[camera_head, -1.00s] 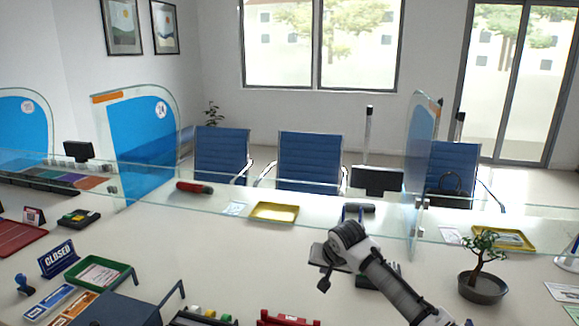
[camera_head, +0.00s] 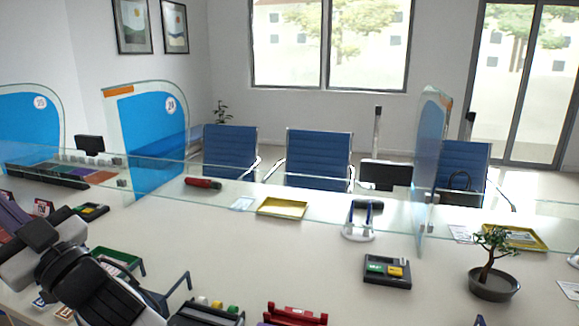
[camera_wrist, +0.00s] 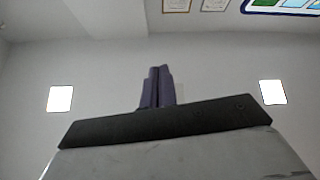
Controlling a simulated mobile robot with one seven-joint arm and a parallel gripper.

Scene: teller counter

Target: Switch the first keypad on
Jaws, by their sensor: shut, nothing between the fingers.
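One dark keypad (camera_head: 388,271) with a green and a yellow key lies on the counter right of centre in the head view, fully uncovered. Another similar keypad (camera_head: 90,211) lies at the left, near the glass. I cannot tell which is the first, or whether either is on. My gripper (camera_wrist: 160,88) shows in the wrist view with its dark purple fingers together and nothing between them. It points at a bare wall, with no keypad in that view. In the head view my arm fills the lower left, far from the right keypad and nearer the left one.
A glass divider (camera_head: 428,165) and a low glass screen edge the counter. A pen stand (camera_head: 358,228) stands behind the right keypad, and a potted bonsai (camera_head: 493,283) to its right. A yellow tray (camera_head: 282,208) lies beyond the screen. The counter's middle is clear.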

